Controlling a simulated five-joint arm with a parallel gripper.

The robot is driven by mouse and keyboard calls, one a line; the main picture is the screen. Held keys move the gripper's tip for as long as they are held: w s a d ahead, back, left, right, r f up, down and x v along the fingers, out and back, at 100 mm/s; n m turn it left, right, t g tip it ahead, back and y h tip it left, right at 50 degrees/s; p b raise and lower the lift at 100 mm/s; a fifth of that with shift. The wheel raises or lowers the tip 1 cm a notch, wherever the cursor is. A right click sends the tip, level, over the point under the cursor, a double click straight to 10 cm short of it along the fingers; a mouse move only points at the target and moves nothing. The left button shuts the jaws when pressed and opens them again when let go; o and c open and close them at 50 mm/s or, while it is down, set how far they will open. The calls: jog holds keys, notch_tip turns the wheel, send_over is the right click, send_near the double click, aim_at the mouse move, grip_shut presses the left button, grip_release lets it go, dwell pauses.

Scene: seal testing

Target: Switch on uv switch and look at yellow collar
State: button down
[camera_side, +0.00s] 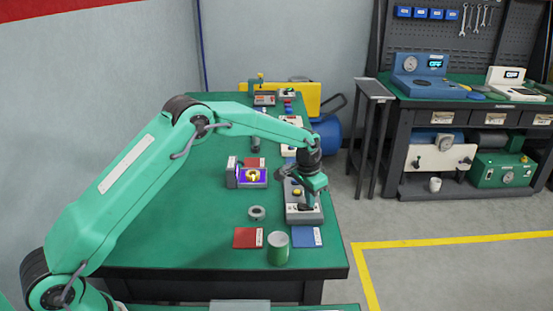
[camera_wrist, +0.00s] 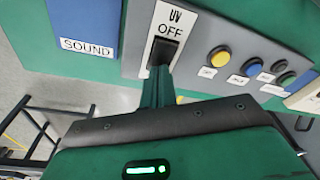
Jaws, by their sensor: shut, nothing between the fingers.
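The uv switch (camera_wrist: 162,52) is a black rocker on a light plate marked UV and OFF, on a grey control panel (camera_wrist: 205,35). My gripper (camera_wrist: 158,84) is shut and empty, its tip right at the lower end of the switch; contact is not certain. In the side view my gripper (camera_side: 307,203) points down over the front part of the same panel (camera_side: 293,216) and hides the switch. The yellow collar (camera_side: 253,176) sits in a small grey box (camera_side: 231,178) whose inside shows violet. The collar is not in the wrist view.
Yellow, blue and black buttons (camera_wrist: 217,57) line the panel beside the switch. The table's left part is clear.

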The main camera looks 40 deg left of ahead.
jog(key=shift+r, duration=3.5)
jog(key=s+a+r+n+t, duration=0.2)
jog(key=s+r, duration=1.5)
jog(key=s, duration=0.2)
jog(key=s+a+f+t, duration=0.1)
jog(key=s, duration=0.9)
jog(key=s+f+n, duration=0.1)
jog(key=s, duration=1)
jog(key=shift+a+f+t, duration=0.35)
jog(key=shift+t, duration=0.05)
